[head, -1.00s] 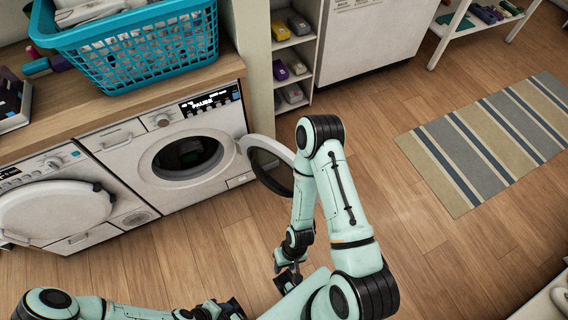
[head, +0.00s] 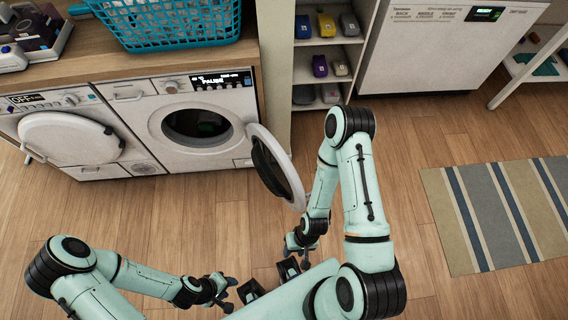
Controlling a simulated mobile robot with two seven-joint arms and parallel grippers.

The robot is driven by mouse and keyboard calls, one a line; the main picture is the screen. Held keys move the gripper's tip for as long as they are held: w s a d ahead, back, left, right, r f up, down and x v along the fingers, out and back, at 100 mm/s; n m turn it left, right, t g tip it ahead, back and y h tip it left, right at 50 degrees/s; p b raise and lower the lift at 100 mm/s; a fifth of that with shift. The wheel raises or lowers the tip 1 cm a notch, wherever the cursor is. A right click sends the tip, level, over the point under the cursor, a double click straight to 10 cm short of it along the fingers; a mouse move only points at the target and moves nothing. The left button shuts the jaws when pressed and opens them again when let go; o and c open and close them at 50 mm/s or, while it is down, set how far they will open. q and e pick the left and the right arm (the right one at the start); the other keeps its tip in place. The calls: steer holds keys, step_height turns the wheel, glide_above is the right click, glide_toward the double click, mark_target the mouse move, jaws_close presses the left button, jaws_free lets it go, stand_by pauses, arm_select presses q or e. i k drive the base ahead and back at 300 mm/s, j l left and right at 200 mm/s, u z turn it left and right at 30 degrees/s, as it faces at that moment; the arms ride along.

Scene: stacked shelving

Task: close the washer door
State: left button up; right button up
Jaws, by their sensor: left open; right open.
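The washer (head: 240,95) with "PAUSE" on its panel stands under the wooden counter. Its round door (head: 291,187), a white ring with dark glass, is swung wide open to the right, baring the dark drum opening (head: 197,126). My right gripper (head: 299,250) is open and empty, below the door's lower edge in the picture; my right forearm passes just right of the door, and I cannot tell whether they touch. My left gripper (head: 226,294) is open and empty over the floor, lower left of the right one.
A second machine (head: 120,162) marked "OFF" stands left, its white round door (head: 70,138) over its front. A blue basket (head: 175,32) sits on the counter (head: 150,67). A shelf (head: 328,78) stands right of the washer. A striped rug (head: 480,215) lies right. Floor before the washers is clear.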

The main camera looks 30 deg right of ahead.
mark_target(275, 169)
steer(key=k+l+u, duration=0.15)
steer(key=l, duration=0.4)
steer(key=k+l+u, duration=0.2)
steer(key=l, duration=0.3)
steer(key=k+l+u, duration=0.15)
steer(key=k+l, duration=0.15)
steer(key=l, duration=0.15)
steer(key=k+l+u, duration=0.2)
steer(key=l, duration=0.25)
steer(key=l+u, duration=0.25)
steer(key=l, duration=0.45)
steer(key=i+l+u, duration=0.3)
steer(key=i+l, duration=0.25)
steer(key=l+z, duration=0.1)
steer(key=l, duration=0.65)
